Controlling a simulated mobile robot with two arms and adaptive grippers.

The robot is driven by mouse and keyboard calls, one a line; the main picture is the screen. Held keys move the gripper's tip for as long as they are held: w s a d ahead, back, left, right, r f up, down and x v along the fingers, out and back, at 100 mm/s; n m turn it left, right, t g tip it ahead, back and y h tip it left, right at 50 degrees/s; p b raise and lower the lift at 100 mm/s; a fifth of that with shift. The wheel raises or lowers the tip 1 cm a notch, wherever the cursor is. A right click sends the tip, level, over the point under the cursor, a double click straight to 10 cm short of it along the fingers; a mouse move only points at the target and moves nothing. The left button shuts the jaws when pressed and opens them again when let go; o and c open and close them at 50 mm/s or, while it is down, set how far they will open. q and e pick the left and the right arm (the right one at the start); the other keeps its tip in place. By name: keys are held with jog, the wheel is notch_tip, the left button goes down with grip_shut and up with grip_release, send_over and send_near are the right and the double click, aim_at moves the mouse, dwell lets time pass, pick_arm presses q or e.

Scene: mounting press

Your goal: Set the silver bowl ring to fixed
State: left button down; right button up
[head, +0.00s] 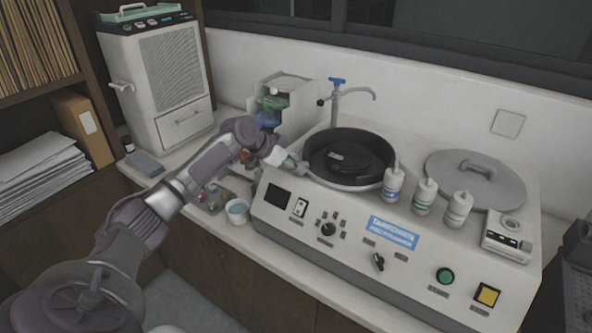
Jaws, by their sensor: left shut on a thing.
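The silver bowl ring (345,186) runs around the lower rim of the black round bowl (378,143) on top of the white machine. Only its front part shows as a pale band. My left gripper (301,168) is at the left side of the bowl, at the ring's left end, and is shut on the ring there. The fingertips are small in the picture and hide that part of the ring. A dark disc with a small label lies inside the bowl. My right gripper is not in view.
Several squeeze bottles (424,196) stand right of the bowl, before a grey round lid (475,180). A blue-handled tap (336,104) rises behind the bowl. A white cup (237,211) stands below my left forearm. Front-panel knobs and buttons (445,275) face me.

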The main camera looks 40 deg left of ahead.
pick_arm(q)
jog(key=shift+d, duration=0.15)
jog(key=c, duration=1.5)
grip_release()
jog(key=o, duration=0.4)
jog(key=shift+d, duration=0.1)
jog(key=v, duration=1.2)
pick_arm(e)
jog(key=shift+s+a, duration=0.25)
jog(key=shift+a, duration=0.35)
